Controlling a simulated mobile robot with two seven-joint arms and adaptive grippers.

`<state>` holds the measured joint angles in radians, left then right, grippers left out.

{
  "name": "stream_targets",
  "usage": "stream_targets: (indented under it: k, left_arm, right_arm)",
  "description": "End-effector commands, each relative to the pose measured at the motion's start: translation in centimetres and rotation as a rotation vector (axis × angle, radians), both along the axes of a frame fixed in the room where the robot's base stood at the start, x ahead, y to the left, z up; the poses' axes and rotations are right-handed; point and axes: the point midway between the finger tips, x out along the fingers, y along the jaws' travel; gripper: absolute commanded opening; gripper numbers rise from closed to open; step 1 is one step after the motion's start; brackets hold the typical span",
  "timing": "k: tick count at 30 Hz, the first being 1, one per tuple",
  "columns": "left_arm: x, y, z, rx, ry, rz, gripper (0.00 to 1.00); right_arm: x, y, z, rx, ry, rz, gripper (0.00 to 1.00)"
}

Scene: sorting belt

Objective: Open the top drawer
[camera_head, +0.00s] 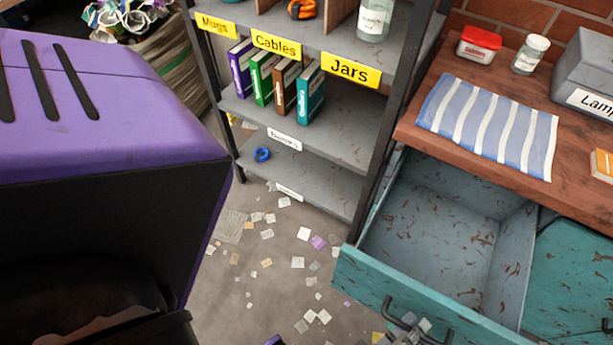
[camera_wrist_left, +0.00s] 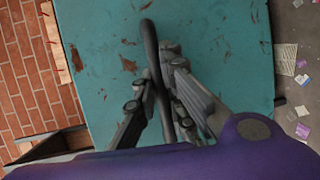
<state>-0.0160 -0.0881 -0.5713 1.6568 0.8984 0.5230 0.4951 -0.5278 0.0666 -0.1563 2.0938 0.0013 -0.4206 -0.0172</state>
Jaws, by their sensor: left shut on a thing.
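The top drawer (camera_head: 440,235) is teal with worn paint and stands pulled out from the wooden-topped cabinet. Its inside is empty. Its dark bar handle (camera_head: 392,309) is on the front panel near the bottom of the head view. My left gripper (camera_head: 412,328) is at this handle, with only the grey fingers showing at the lower edge. In the left wrist view, the fingers of my left gripper (camera_wrist_left: 165,95) are closed around the dark handle (camera_wrist_left: 152,50), against the teal drawer front (camera_wrist_left: 105,65). My right gripper is not in view.
A striped cloth (camera_head: 490,122), a red-lidded box (camera_head: 478,45), a jar (camera_head: 530,55) and a grey box (camera_head: 585,75) sit on the wooden top (camera_head: 425,130). A labelled shelf unit (camera_head: 340,130) stands left of the drawer. Paper scraps litter the floor.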

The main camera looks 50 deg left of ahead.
Motion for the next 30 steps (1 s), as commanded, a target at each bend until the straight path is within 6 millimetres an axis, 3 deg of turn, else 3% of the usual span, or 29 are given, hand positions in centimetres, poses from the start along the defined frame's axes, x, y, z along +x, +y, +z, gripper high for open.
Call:
stream_targets:
  k: [3,4,9,20,30]
  left_arm:
    - [0.1,0.1,0.3,-0.006,-0.005,0.007,0.0]
    - [0.1,0.1,0.3,-0.006,-0.005,0.007,0.11]
    - [0.1,0.1,0.2,-0.005,-0.003,0.004,0.29]
    - [-0.4,0.1,0.1,-0.001,-0.001,0.001,0.29]
    - [-5.5,0.5,0.8,0.003,0.005,0.0,0.29]
  right_arm:
    - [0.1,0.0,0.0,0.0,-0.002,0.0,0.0]
    - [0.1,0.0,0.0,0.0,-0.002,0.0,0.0]
    - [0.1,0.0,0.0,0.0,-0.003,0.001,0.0]
    - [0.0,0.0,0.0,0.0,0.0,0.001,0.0]
    - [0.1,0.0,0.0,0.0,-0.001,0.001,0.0]
